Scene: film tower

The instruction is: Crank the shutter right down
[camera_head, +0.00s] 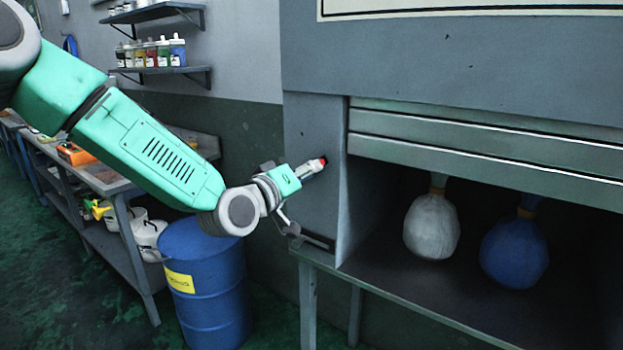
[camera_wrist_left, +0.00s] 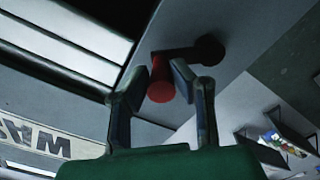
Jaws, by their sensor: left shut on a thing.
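The slatted shutter (camera_head: 470,145) hangs partway down over the cabinet opening, with a wide gap below it. Its slats also show in the left wrist view (camera_wrist_left: 75,40). A crank with a red knob (camera_wrist_left: 160,78) and a dark arm (camera_wrist_left: 182,55) sits on the cabinet's side post (camera_head: 313,125). My left gripper (camera_head: 318,164) is at the crank, shut on the red knob. In the left wrist view its two fingers (camera_wrist_left: 162,82) stand either side of the knob. Most of the crank is hidden behind the gripper in the head view. My right gripper is in neither view.
A white bag (camera_head: 432,228) and a blue bag (camera_head: 515,253) sit inside the cabinet under the shutter. A blue barrel (camera_head: 207,290) stands below my left arm. A workbench (camera_head: 100,178) runs along the left, with shelves of bottles (camera_head: 150,55) above.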

